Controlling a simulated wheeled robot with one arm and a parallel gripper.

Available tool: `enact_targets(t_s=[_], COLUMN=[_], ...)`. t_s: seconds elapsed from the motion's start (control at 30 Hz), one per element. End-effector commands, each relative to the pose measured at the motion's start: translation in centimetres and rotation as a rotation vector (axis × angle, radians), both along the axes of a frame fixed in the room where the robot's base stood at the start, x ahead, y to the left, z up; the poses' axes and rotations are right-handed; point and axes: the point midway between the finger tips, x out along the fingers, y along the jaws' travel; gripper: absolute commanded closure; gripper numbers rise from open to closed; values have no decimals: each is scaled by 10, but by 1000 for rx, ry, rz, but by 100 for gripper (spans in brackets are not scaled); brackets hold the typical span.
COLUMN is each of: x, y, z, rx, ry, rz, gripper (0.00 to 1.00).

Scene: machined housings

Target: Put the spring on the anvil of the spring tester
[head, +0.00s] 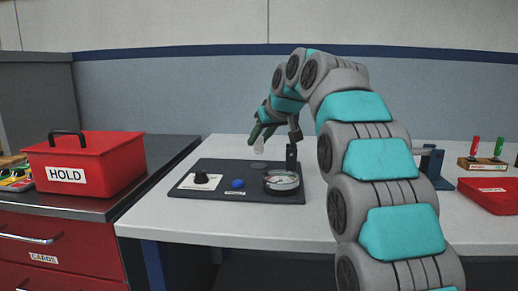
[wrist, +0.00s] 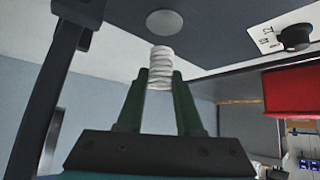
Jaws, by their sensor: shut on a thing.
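My gripper (head: 262,134) is shut on a pale coiled spring (head: 259,146). In the wrist view the spring (wrist: 162,68) stands out beyond the two green fingertips (wrist: 160,80). The spring tester (head: 219,183) is a dark base plate on the bench, with a dial gauge, a blue button, a knob and an upright post (head: 291,156). The spring is held above the plate, apart from it. In the wrist view a round grey disc, which looks like the anvil (wrist: 165,22), lies just past the spring's free end, with a gap seen between them.
The tester's post (wrist: 48,85) rises close beside my gripper in the wrist view. A red HOLD box (head: 110,165) stands on the dark cabinet at left. A red tray (head: 490,196) and a block with colored pegs (head: 482,163) are at right. The bench front is clear.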

Motion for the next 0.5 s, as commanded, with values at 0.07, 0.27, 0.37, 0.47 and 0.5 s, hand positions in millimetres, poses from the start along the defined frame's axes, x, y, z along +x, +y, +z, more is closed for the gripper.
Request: enact_targets(t_s=[0.07,0.27,0.37,0.47,0.5], x=[1,0,-1,0,0], y=[1,1,1,1,1], z=[0,-9,-16,-27,-30], rx=[0,1,-1,0,0], ry=[0,2,0,2,1], rz=[0,0,1,0,1], gripper=[100,100,100,100,100])
